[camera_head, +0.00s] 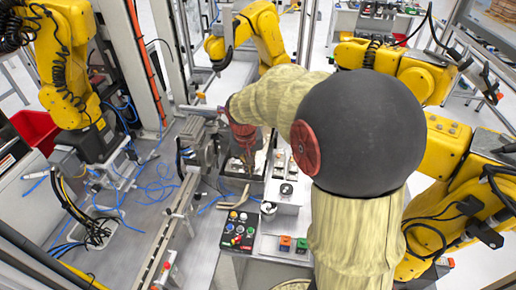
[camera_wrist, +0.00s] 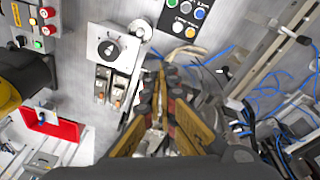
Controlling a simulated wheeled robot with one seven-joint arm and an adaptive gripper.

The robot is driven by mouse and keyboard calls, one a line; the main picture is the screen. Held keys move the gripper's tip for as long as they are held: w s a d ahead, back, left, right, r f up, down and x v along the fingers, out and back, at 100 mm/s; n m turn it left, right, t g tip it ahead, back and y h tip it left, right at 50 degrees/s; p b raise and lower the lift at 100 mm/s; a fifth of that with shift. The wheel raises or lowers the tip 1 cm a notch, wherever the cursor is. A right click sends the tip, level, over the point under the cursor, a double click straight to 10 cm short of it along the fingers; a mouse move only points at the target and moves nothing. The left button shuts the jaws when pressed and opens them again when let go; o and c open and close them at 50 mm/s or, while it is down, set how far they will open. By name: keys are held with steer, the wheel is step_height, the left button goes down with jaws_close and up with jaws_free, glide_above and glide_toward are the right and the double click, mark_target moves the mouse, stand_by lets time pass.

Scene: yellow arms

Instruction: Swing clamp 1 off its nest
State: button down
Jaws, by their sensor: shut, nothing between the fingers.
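My gripper (camera_head: 247,164) points down over the bench, its fingers closed with nothing between them. In the wrist view my gripper (camera_wrist: 164,84) shows as two dark and yellow fingers with their tips close together. Two tan curved bars (camera_head: 234,196) lie just in front of the fingertips; the bars also show beyond the tips in the wrist view (camera_wrist: 184,54). I cannot tell which part is clamp 1. Its nest is not clear either; my gripper and arm cover part of the fixture area.
A white box with a black dial (camera_head: 287,190) stands right of my gripper. Blue cables (camera_head: 150,185) lie loose on the left. Yellow robot arms (camera_head: 68,65) stand around.

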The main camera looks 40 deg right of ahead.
steer(key=w+d+f+m+h+p, duration=0.1)
steer(key=w+d+f+m+p, duration=0.1)
steer(key=w+d, duration=0.6)
steer(key=w+d+f+m+t+p, duration=0.1)
steer(key=w+d+f+m, duration=0.2)
steer(key=w+d, duration=0.5)
steer(key=shift+d+f+m+h+p, duration=0.2)
steer(key=shift+m+h+p, duration=0.2)
steer(key=shift+m, duration=0.2)
steer(key=p+x, duration=0.1)
steer(key=x, duration=0.8)
steer(key=shift+f, duration=0.25)
steer(key=shift+a+f, duration=0.1)
steer(key=shift+f, duration=0.15)
steer(key=shift+s+a, duration=0.4)
steer(key=shift+a, duration=0.2)
steer(key=shift+s+a, duration=0.45)
steer(key=shift+a, duration=0.15)
steer(key=shift+s+a+f+p, duration=0.15)
steer(key=shift+a+p, duration=0.1)
steer(key=shift+p, duration=0.05)
